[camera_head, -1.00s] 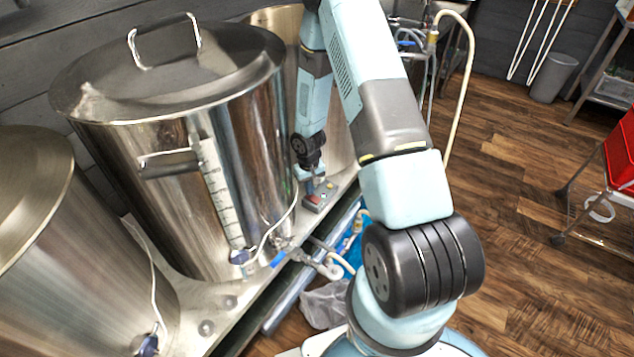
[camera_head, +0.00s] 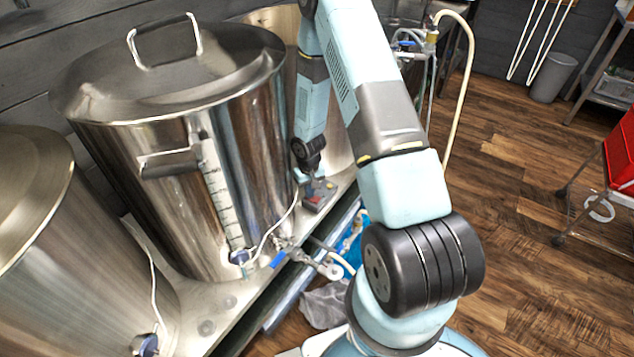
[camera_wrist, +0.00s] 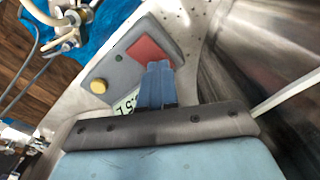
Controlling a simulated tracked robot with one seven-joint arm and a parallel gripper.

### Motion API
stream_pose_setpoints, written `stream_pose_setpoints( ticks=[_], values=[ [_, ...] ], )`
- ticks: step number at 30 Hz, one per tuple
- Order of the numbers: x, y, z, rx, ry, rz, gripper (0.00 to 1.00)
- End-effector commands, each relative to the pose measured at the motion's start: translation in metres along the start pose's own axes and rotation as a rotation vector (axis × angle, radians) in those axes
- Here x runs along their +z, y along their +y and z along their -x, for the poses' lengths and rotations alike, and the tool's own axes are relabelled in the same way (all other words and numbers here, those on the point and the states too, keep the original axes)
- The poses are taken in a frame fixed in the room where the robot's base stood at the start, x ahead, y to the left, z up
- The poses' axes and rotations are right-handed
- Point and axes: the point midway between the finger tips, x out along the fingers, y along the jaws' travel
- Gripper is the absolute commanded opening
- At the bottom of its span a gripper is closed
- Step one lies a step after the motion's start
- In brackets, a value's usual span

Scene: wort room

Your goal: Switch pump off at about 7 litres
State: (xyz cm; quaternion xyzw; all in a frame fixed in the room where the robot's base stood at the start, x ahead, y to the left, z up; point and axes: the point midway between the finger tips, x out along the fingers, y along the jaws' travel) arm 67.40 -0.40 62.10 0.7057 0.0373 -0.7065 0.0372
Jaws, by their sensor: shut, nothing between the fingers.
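The pump's switch box (camera_head: 318,197) is a small grey box on the metal bench beside the middle kettle. In the wrist view the switch box (camera_wrist: 112,71) shows a red rocker or button (camera_wrist: 147,50), a yellow knob (camera_wrist: 99,87) and a small dark spot. A label is partly covered. My gripper (camera_wrist: 158,68) is shut and empty, its blue fingertips over the red part's lower edge; I cannot tell whether they touch. The middle kettle (camera_head: 265,120) carries a sight gauge (camera_head: 220,185) with a marked scale; the liquid level is too small to read.
Another kettle (camera_head: 60,260) stands at the front left, and one stands behind my arm. A blue thing lies below the bench edge. The wooden floor (camera_head: 520,200) at right is clear up to a red cart (camera_head: 622,155).

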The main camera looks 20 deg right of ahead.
Motion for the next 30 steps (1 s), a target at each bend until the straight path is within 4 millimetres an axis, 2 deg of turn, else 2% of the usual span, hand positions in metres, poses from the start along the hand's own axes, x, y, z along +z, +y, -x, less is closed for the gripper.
stream_pose_setpoints(
  ticks=[21,30],
  values=[
    [-0.001,0.0,0.055,0.0,0.001,0.0,0.0],
    [0.0,0.0,0.059,0.0,0.0,0.0,0.0]
  ],
)
